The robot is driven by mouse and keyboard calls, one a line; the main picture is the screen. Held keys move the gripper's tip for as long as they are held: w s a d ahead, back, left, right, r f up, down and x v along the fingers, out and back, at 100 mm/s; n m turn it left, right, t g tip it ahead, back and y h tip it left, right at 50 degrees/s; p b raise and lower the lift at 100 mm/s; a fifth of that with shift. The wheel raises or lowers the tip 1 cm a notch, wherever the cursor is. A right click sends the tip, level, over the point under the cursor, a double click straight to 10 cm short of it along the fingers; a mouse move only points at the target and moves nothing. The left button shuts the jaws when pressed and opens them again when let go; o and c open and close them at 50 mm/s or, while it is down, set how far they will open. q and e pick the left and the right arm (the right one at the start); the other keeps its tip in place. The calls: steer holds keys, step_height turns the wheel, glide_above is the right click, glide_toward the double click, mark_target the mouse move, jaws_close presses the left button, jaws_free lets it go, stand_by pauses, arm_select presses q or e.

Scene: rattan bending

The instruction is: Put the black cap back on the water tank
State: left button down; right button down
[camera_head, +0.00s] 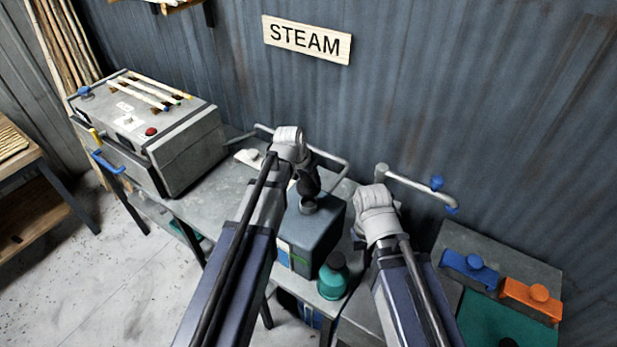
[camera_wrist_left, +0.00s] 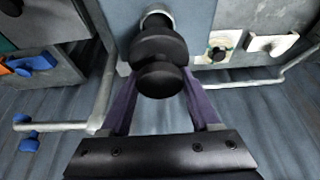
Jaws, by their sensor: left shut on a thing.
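The water tank (camera_head: 318,232) is a blue-grey box on the metal bench, with a short round filler neck on top. My left gripper (camera_head: 307,180) is above the tank, shut on the black cap (camera_wrist_left: 160,65). In the left wrist view the cap lies between the two purple fingers, in line with the pale metal neck (camera_wrist_left: 156,14). I cannot tell whether the cap touches the neck. My right arm's grey wrist (camera_head: 376,213) is right of the tank; its fingers are hidden, so its jaw state does not show.
A grey steam box (camera_head: 185,145) stands at the left with thin rods on its lid. A teal bottle (camera_head: 333,277) stands in front of the tank. Pipes run along the wall behind. Blue (camera_head: 468,268) and orange (camera_head: 531,298) clamps sit at the right.

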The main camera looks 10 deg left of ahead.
mark_target(307, 187)
arm_select(q)
steer(key=shift+f+b, duration=2.85)
steer(key=shift+f, duration=0.1)
steer(key=shift+f+b, duration=0.9)
steer(key=shift+c, duration=0.2)
jaws_free()
steer(key=shift+o, duration=0.2)
steer(key=shift+r, duration=0.2)
steer(key=shift+r+p, duration=3.85)
steer(key=shift+p, duration=0.25)
steer(key=shift+s, duration=0.1)
